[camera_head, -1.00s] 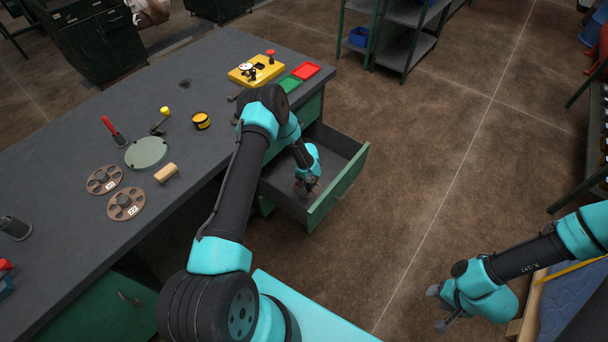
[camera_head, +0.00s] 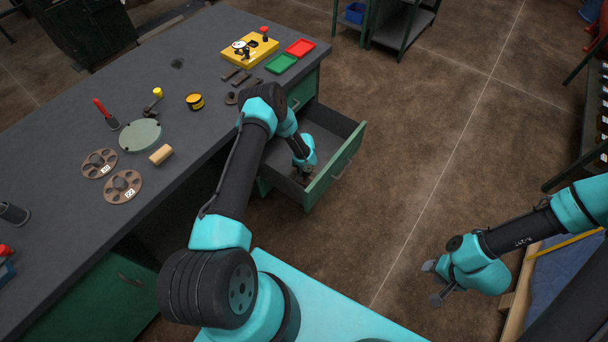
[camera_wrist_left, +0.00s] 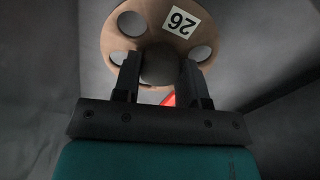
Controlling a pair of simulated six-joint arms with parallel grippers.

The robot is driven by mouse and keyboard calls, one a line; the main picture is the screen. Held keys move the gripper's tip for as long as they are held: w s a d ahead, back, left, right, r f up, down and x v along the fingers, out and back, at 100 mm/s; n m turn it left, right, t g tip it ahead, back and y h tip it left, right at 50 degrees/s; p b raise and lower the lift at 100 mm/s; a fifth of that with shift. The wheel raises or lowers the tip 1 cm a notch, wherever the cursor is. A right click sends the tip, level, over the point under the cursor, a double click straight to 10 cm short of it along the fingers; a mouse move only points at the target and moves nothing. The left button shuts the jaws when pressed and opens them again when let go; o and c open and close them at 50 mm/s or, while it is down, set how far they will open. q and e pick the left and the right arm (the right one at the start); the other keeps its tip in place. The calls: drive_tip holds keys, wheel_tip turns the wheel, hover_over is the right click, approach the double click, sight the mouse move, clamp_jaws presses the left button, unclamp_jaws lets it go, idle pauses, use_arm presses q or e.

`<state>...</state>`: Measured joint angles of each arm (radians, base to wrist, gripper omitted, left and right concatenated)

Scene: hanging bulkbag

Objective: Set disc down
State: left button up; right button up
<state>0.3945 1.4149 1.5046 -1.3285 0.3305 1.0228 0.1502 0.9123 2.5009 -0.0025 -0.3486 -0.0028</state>
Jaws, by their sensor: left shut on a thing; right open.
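My left gripper (camera_head: 304,178) reaches down into the open green drawer (camera_head: 338,166) of the workbench. In the left wrist view the left gripper (camera_wrist_left: 160,75) is shut on the dark central knob of a brown disc (camera_wrist_left: 150,18). The disc has round holes and a white number label. Whether it touches the drawer floor cannot be told. In the head view the held disc is too hidden to make out. My right gripper (camera_head: 433,283) is open and empty over the floor at the right.
On the bench (camera_head: 60,155) lie two similar brown discs (camera_head: 99,163) (camera_head: 122,187), a grey-green round plate (camera_head: 140,135), a wooden block (camera_head: 161,155) and a yellow-black tin (camera_head: 195,101). A yellow fixture (camera_head: 249,49) and green (camera_head: 281,63) and red (camera_head: 300,47) trays stand farther back.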

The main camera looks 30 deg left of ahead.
sight(304, 174)
use_arm(q)
drive_tip(key=shift+f, duration=1.75)
drive_tip(key=shift+f, duration=0.15)
drive_tip(key=o, duration=1.2)
wheel_tip(304, 174, up, 12)
drive_tip(key=shift+r, duration=0.15)
